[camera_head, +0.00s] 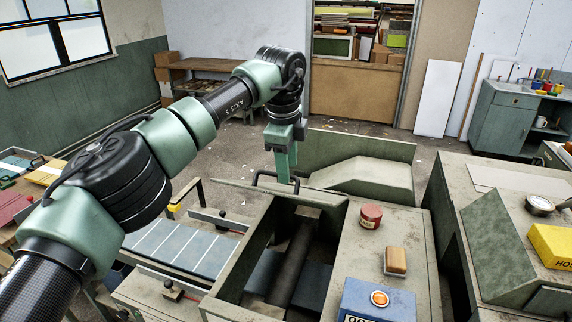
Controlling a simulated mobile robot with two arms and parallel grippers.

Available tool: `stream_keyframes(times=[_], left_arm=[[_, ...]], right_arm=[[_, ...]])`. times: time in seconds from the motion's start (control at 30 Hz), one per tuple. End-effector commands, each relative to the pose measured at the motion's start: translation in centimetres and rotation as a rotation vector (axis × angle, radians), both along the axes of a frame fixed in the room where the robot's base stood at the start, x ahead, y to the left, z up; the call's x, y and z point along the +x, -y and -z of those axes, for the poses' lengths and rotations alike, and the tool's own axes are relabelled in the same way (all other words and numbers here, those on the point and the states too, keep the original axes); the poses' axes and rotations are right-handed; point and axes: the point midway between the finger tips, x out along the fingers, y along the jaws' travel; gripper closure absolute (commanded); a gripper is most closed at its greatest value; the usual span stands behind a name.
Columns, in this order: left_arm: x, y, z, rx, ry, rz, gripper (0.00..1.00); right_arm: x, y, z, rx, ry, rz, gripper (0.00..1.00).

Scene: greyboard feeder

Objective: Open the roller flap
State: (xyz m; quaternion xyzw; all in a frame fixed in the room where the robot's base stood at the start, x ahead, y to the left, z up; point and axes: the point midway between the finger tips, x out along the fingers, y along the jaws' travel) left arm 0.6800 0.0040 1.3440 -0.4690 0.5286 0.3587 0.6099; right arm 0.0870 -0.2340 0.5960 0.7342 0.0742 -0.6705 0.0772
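The roller flap (235,188) is a grey-green panel at the far edge of the feeder housing (228,268). It is raised, seen nearly edge-on. The housing below is uncovered, and a dark roller (292,262) shows inside. A black bar handle (262,174) sits on the flap's far side. My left gripper (288,181) points down at this handle, its fingertips beside or on it. The fingers look close together, but the flap and viewing angle hide whether they grip the handle. My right gripper is not in view.
A red round tin (371,216), a tan-topped block (396,261) and a blue box with an orange button (378,300) stand right of the opening. A slatted feed table (180,246) lies to the left. A green-grey guard (360,155) stands behind. A machine with a yellow box (553,246) stands right.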

Motion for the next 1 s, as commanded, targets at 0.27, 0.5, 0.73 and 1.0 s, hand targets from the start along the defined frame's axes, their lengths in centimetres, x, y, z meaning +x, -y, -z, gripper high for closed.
stream_keyframes(times=[0.27, 0.5, 0.73, 1.0], left_arm=[[0.1, 0.0, -0.1, -0.002, 0.004, 0.0, 0.68], [-0.1, -0.1, -1.0, -0.002, 0.007, -0.001, 0.68], [-0.9, -0.2, -4.8, -0.003, 0.008, -0.001, 0.68], [-1.5, -0.4, -7.6, -0.002, 0.004, 0.0, 0.68]], right_arm=[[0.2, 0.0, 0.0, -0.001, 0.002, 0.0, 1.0], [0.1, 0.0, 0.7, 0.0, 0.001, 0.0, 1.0], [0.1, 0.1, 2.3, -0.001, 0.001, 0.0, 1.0], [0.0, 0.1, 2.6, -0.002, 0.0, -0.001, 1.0]])
